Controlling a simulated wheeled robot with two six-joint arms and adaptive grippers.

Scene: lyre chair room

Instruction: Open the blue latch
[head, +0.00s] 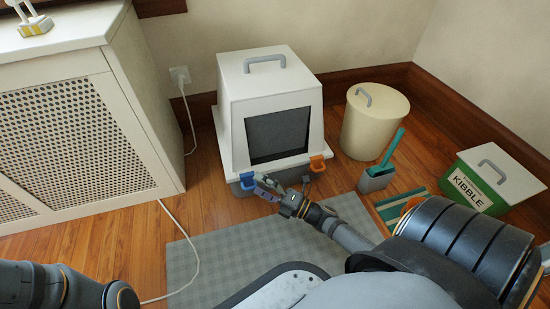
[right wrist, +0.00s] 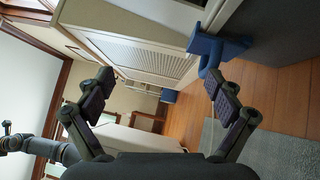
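The blue latch (head: 247,180) is on the front left of the base of the white covered litter box (head: 232,110). In the right wrist view the blue latch (right wrist: 222,48) shows large at the upper right, with a rounded hook part. My right gripper (head: 285,184) is in front of the box's base, right of the latch. In the right wrist view it (right wrist: 155,85) is open with nothing between its fingers. One fingertip is very close to the latch's hook; I cannot tell if they touch. My left arm shows at the lower left; its finger state is unclear.
An orange latch (head: 317,163) is on the box's front right. A cream bin (head: 373,122), a grey holder with a teal scoop (head: 376,178) and a green kibble box (head: 490,183) stand to the right. A white cabinet (head: 80,120) is left. A grey mat (head: 225,255) lies in front.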

